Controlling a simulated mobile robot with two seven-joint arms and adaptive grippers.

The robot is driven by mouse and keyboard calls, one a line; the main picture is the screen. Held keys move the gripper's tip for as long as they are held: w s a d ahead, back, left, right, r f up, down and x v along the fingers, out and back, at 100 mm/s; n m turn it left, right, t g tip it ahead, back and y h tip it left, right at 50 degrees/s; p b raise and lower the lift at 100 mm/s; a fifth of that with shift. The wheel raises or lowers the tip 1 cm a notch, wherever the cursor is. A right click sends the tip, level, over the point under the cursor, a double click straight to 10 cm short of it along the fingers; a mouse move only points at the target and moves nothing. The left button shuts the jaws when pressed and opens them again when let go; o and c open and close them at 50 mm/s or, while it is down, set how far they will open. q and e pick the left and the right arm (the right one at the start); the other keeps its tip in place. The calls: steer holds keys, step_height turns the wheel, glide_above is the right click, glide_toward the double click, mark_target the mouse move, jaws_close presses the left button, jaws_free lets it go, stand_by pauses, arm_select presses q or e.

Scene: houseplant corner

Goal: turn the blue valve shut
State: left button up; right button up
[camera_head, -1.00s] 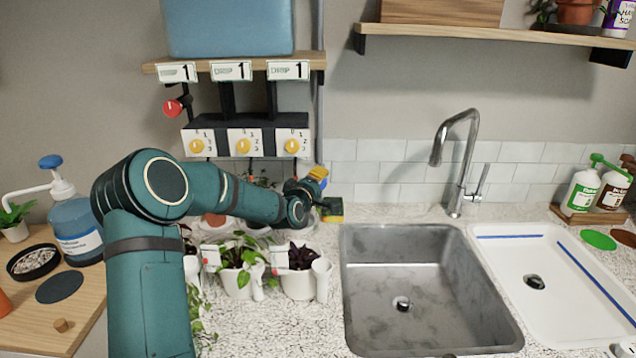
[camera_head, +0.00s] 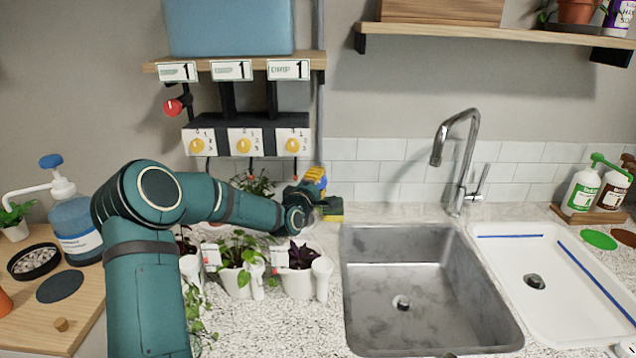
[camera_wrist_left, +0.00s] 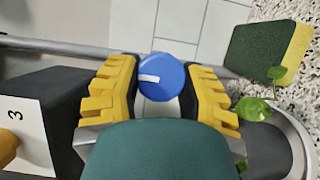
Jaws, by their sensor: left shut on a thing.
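The blue valve (camera_wrist_left: 162,77) is a round knob with a white mark, between the yellow-padded fingers of my left gripper (camera_wrist_left: 162,92) in the left wrist view. The white mark points toward the left of that picture. My left gripper is shut on the knob. In the head view my left gripper (camera_head: 313,183) is at the grey vertical pipe (camera_head: 320,110), low on the wall behind the counter, and mostly hides the valve. My right gripper is not in view.
A green-and-yellow sponge (camera_head: 333,209) is close beside the gripper. Potted plants (camera_head: 238,262) stand under my left forearm. The drip timer boxes (camera_head: 245,141) are on the wall above. The sink (camera_head: 425,285) is to the right.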

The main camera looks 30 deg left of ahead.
arm_select(q)
steer(key=shift+r, duration=0.15)
steer(key=o, duration=1.2)
